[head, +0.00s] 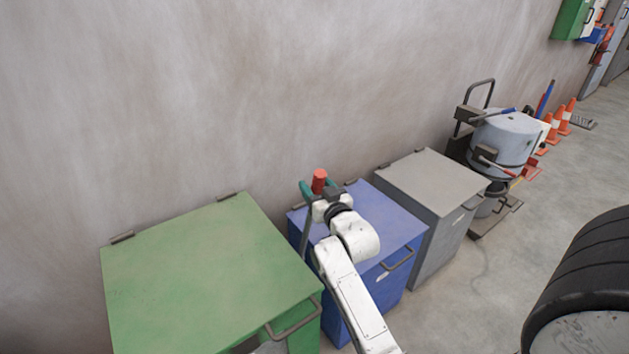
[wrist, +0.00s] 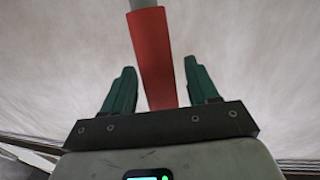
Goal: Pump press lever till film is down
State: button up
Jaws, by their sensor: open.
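The press lever shows as a red grip on a grey bar. In the head view the red grip (head: 319,181) stands above the blue bin, just beyond my wrist. In the wrist view the red grip (wrist: 153,60) runs between the two green fingers, with a gap on each side. My gripper (wrist: 161,80) is open around the grip and not closed on it. In the head view my gripper (head: 318,188) is partly hidden by my white wrist. I cannot make out the film in either view.
A green bin (head: 200,270) stands at the left, a blue bin (head: 395,235) under my arm, and a grey bin (head: 430,180) to its right. A grey drum machine (head: 505,140) and orange cones (head: 553,128) are farther right. Floor in front of the grey bin is clear.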

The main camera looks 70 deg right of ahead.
jog(key=shift+w+d, duration=0.45)
jog(key=shift+w, duration=0.05)
jog(key=shift+c, duration=0.2)
grip_shut()
